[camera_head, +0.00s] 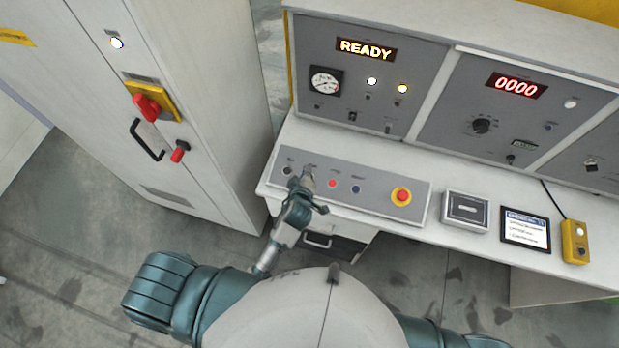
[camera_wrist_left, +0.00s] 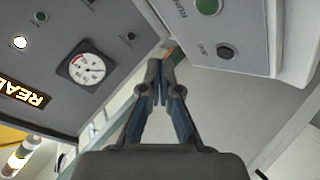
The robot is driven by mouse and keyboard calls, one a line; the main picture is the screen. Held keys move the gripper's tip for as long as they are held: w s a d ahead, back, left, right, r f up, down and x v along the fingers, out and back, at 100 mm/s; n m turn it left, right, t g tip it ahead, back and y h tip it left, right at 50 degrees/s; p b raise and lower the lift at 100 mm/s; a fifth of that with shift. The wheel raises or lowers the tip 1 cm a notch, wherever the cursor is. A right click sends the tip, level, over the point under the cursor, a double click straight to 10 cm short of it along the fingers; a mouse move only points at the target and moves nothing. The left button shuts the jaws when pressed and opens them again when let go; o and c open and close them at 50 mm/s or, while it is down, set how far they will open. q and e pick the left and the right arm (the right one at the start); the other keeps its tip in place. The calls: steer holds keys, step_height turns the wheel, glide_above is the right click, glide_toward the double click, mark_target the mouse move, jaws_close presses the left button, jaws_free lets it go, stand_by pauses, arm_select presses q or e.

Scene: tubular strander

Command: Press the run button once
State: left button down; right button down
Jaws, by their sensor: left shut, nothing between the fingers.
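The sloped button panel (camera_head: 375,191) lies on the console desk. My left gripper (camera_head: 305,178) reaches over its left end, and the fingers are shut and empty. In the left wrist view the closed fingertips (camera_wrist_left: 163,80) point toward the panel's edge. A green button (camera_wrist_left: 208,5) with a label that appears to begin with RUN sits at the top, apart from the fingertips there. A dark button (camera_wrist_left: 225,51) is beside it. In the head view the green button seems hidden by the gripper. Contact cannot be told. My right gripper is out of view.
A red button (camera_head: 332,183), a blue button (camera_head: 356,188) and a red emergency stop (camera_head: 402,195) are further right on the panel. The display reads READY (camera_head: 366,49). A cabinet (camera_head: 190,110) with a red switch (camera_head: 147,106) stands left.

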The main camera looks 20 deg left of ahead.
arm_select(q)
steer(key=f+b, duration=0.2)
steer(key=w+f+b, duration=0.1)
steer(key=f+b, duration=0.1)
steer(key=f, duration=0.1)
steer(key=shift+w+f, duration=0.2)
steer(key=shift+w+f+b, duration=0.3)
steer(key=shift+f+b, duration=0.4)
stand_by(0.6)
steer(key=shift+f, duration=0.3)
